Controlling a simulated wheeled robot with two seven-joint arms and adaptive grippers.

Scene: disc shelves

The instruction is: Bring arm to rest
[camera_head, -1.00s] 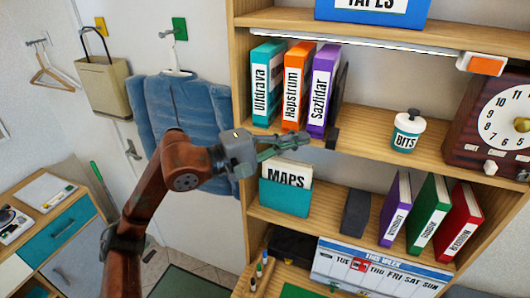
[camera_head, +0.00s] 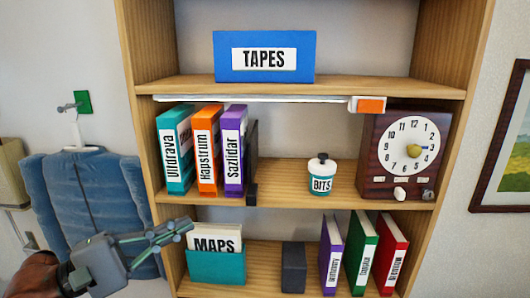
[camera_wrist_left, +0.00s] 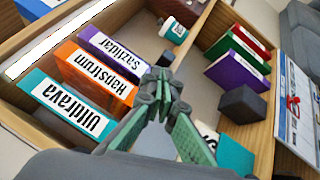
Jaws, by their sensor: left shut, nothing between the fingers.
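My left gripper (camera_head: 184,229) comes in from the lower left in the head view. Its green fingers are shut and empty, in front of the shelf unit near the teal MAPS box (camera_head: 216,266). In the left wrist view the fingertips (camera_wrist_left: 160,82) meet, with the teal, orange and purple discs' cases to their left. My right gripper is not in view.
The wooden shelf unit (camera_head: 290,86) holds a blue TAPES box (camera_head: 224,57), teal (camera_head: 172,150), orange (camera_head: 206,150) and purple (camera_head: 236,150) cases, a BITS jar (camera_head: 322,178) and a clock (camera_head: 376,150). A dark block (camera_head: 293,267) stands on the lower shelf. A blue jacket (camera_head: 75,205) hangs at left.

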